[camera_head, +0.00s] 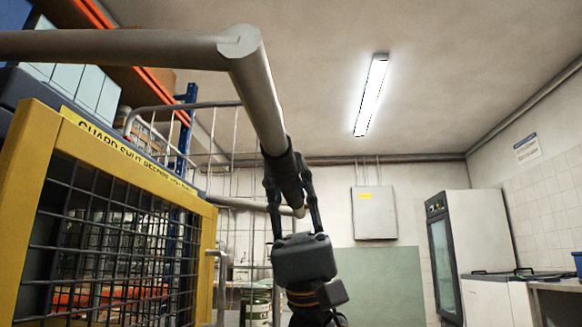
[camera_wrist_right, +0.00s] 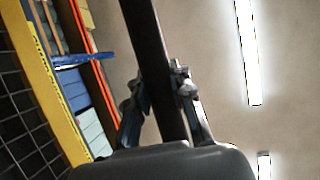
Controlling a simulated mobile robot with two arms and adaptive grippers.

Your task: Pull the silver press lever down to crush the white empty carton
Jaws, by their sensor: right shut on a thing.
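The silver press lever (camera_head: 258,85) runs in from the upper left of the head view, bends at a joint, and slopes down toward the middle. Its lower end has a dark grip (camera_wrist_right: 150,35), which crosses the right wrist view from the top. My right gripper (camera_head: 286,172) is shut on this grip, one finger on each side; its fingers also show in the right wrist view (camera_wrist_right: 160,92). The yellow press guard (camera_head: 28,160) with dark mesh stands at the left. I cannot make out the white carton in either view. My left gripper is not in view.
Shelving with an orange beam (camera_head: 150,55) and a blue post (camera_head: 187,130) stands behind the guard. A grey wall box (camera_head: 374,213) and a tall glass-door cabinet (camera_head: 480,245) are at the back and right. The space right of the lever looks open.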

